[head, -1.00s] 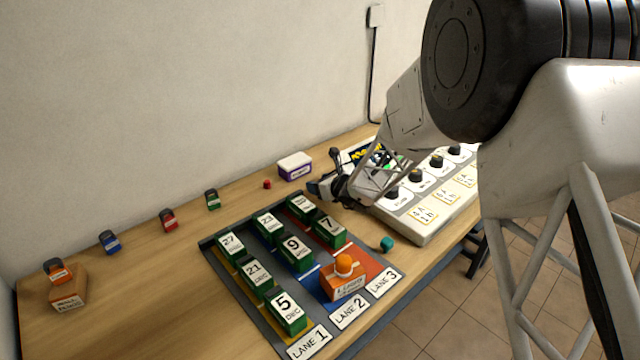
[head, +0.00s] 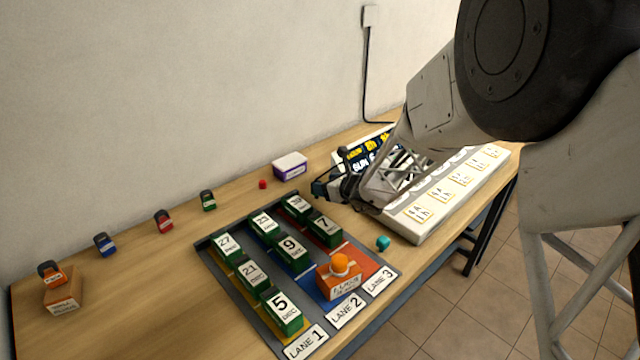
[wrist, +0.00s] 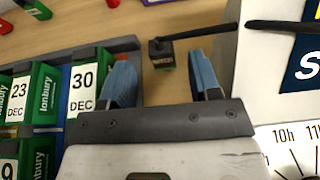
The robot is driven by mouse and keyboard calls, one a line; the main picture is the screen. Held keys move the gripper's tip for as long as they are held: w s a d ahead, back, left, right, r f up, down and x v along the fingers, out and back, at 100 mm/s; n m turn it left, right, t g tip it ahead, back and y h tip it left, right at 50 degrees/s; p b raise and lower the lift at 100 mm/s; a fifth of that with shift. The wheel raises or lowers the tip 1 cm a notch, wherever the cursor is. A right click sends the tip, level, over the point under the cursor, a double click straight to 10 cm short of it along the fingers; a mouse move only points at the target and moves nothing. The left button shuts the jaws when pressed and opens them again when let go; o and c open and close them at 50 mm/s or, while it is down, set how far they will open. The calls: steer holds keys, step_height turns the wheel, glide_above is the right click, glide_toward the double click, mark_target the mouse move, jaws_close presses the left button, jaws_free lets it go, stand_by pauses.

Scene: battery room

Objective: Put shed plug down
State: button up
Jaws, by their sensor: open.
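The plug appears beyond and between the fingertips. In the head view my gripper (head: 323,188) is low over the table, between the lane tray and the control panel. I cannot pick out the plug there.
The lane tray (head: 213,243) with green numbered blocks and an orange-knobbed block (head: 340,280) lies left of my gripper. The white control panel (head: 408,228) is on the right.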

steer(key=v, duration=0.6)
steer(key=shift+s+d, duration=0.1)
stand_by(0.7)
steer(key=s+d+r+n+g, duration=0.1)
steer(key=s+r+n+g, duration=0.2)
steer(key=s+r+n, duration=0.5)
steer(key=s+d+r+n+g, duration=0.1)
steer(key=s+r+n+g, duration=0.1)
steer(key=s+r+n, duration=0.6)
steer(key=s+d+n+h, duration=0.3)
steer(key=s+d, duration=0.1)
steer(key=s, duration=0.4)
steer(key=s+d+r+n+g+h, duration=0.1)
steer(key=s+d+n+h, duration=0.2)
steer(key=s, duration=0.5)
steer(key=s+d+n+h, duration=0.3)
steer(key=s+d+n, duration=0.1)
steer(key=s+d, duration=0.3)
steer(key=shift+s+d+r+n+g+h, duration=0.2)
steer(key=shift+s+d+n+g+h, duration=0.15)
steer(key=shift+s, duration=0.7)
steer(key=shift+a, duration=0.1)
